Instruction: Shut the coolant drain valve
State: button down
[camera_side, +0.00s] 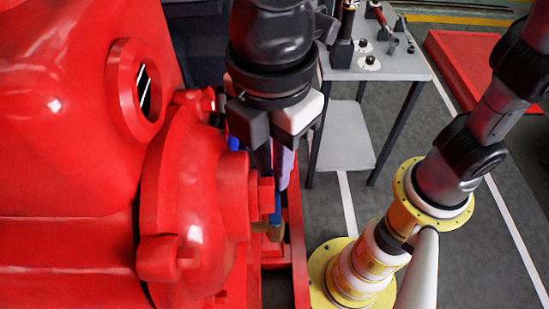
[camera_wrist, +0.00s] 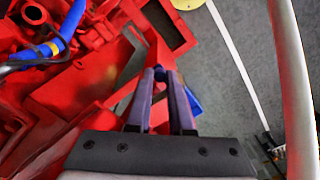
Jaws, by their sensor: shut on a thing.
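The coolant drain valve (camera_side: 272,230) shows low on the red pumpset in the side view as a small brass-coloured body, partly hidden. A blue part, which looks like its handle (camera_side: 273,208), stands just above it. My gripper (camera_side: 278,184) points down over it, its fingers shut on the blue handle. In the wrist view my gripper (camera_wrist: 161,78) has its two purple-grey fingertips close together on the blue handle (camera_wrist: 192,101), which shows beside the right finger. The handle's exact angle cannot be told, as the fingers cover much of it.
The red pumpset (camera_side: 200,190) fills the left, close beside my gripper. A red base rail (camera_side: 296,250) runs below. A blue hose (camera_wrist: 70,22) crosses the engine in the wrist view. A grey tool table (camera_side: 395,65) stands behind.

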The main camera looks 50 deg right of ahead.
jog(key=c, duration=0.8)
grip_release()
notch_tip(320, 180, up, 14)
jog(key=shift+f, duration=0.1)
